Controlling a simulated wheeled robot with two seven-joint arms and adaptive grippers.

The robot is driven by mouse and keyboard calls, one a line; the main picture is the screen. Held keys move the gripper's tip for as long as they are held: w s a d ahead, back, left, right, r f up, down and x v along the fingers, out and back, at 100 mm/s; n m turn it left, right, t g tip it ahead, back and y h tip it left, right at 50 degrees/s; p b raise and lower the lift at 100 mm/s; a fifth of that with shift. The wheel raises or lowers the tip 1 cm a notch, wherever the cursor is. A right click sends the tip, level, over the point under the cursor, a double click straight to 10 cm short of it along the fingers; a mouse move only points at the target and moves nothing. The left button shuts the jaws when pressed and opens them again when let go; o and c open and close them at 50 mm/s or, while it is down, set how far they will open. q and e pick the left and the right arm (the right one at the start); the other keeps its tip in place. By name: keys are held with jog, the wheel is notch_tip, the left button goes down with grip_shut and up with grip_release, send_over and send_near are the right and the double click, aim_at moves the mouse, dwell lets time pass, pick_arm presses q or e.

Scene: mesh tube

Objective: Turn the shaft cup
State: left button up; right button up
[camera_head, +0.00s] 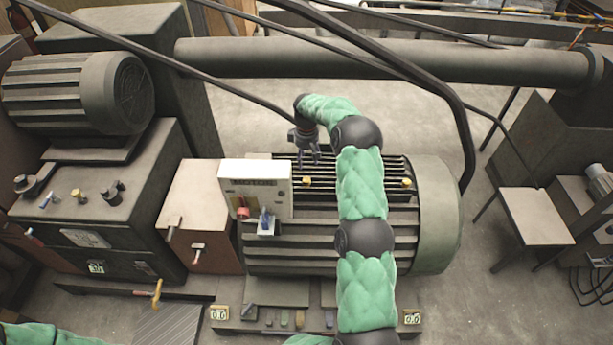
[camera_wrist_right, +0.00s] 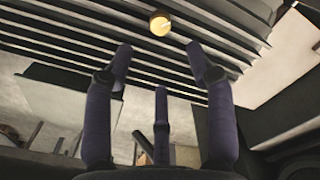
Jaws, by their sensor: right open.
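I cannot tell for sure which part is the shaft cup. A dark cup-like part (camera_head: 112,191) stands on the dark machine at left. A large ribbed motor (camera_head: 310,240) lies in the middle, with a white labelled box (camera_head: 254,172) at its left. A small yellow knob (camera_head: 306,181) sits on its ribs; a yellow round piece (camera_wrist_right: 160,23) shows in the right wrist view, beyond the fingers. My right gripper (camera_head: 309,157) is over the motor's far side, right of the box, with its fingers (camera_wrist_right: 162,75) open and empty. My left gripper is out of view.
A red knob (camera_head: 242,213) and a blue knob (camera_head: 265,219) are on the box's front. A second yellow knob (camera_head: 406,183) is on the motor's right. A thick pipe (camera_head: 400,62) crosses behind, and dark bars cross above. A small table (camera_head: 537,216) stands at right.

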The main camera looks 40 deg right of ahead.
aim_at(306, 179)
jog(key=shift+n, duration=0.6)
notch_tip(306, 179, down, 11)
jog(key=shift+r, duration=0.1)
grip_shut()
